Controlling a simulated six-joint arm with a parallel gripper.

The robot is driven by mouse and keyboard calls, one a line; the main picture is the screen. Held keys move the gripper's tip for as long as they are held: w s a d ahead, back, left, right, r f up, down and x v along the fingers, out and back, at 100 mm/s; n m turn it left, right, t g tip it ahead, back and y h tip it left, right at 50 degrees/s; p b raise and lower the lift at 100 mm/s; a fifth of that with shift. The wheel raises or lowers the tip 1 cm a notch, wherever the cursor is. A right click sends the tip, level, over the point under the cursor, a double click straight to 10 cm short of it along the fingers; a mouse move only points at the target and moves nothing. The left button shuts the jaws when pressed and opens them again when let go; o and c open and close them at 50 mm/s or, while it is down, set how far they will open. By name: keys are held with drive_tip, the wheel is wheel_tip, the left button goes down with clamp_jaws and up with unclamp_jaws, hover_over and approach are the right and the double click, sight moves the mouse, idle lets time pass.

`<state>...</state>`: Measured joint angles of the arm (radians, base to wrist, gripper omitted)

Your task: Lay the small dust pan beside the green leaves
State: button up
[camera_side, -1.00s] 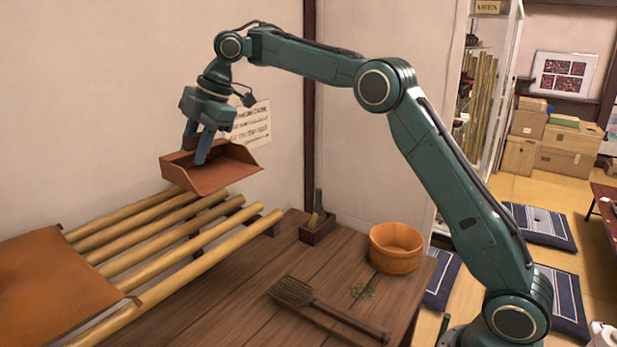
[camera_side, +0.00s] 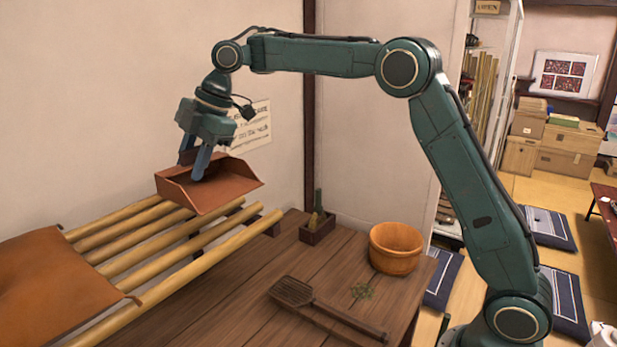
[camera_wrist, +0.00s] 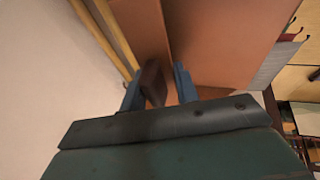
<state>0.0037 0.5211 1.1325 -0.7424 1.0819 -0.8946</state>
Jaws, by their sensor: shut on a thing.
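The small dust pan (camera_side: 222,193) is reddish brown with raised sides. It hangs at the far ends of the bamboo poles, and I cannot tell whether it touches them. My gripper (camera_side: 196,172) points down and is shut on its dark handle. In the wrist view the pan (camera_wrist: 225,45) lies beyond my fingers (camera_wrist: 155,88), and the dark brown handle is between them. The green leaves (camera_side: 362,291) are a small flat sprig on the wooden table, far to the right of and below the pan.
Bamboo poles (camera_side: 190,260) form a slatted rack, with a brown leather-like sheet (camera_side: 55,285) on the left. A slotted wooden spatula (camera_side: 325,310) lies close to the leaves.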

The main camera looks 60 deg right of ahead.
drive_tip(key=s+a+f+m, duration=0.1)
drive_tip(key=s+a+f, duration=0.4)
drive_tip(key=s, duration=0.4)
drive_tip(key=s+a+f, duration=0.3)
drive_tip(key=s+f, duration=0.4)
drive_tip(key=s, duration=0.3)
wheel_tip(320, 180, down, 8)
drive_tip(key=d+r+m+t+h, duration=0.1)
drive_tip(key=d+m+h, duration=0.15)
drive_tip(key=m, duration=0.45)
drive_tip(key=w+d+f+m+h, duration=0.2)
drive_tip(key=d+f+m, duration=0.3)
drive_tip(key=d, duration=0.3)
drive_tip(key=w+d+f+m+h, duration=0.1)
drive_tip(key=d+f+m+h, duration=0.2)
drive_tip(key=d+f+m, duration=0.4)
drive_tip(key=w+d+r+n+y, duration=0.3)
drive_tip(key=w+d+r+n, duration=0.2)
drive_tip(key=w+d+n, duration=0.3)
drive_tip(key=w+d+r+n+y, duration=0.4)
drive_tip(key=w+d+n, duration=0.3)
drive_tip(key=d+n, duration=0.5)
drive_tip(key=shift+w+d+r+g, duration=0.4)
drive_tip(key=shift+d, duration=1.2)
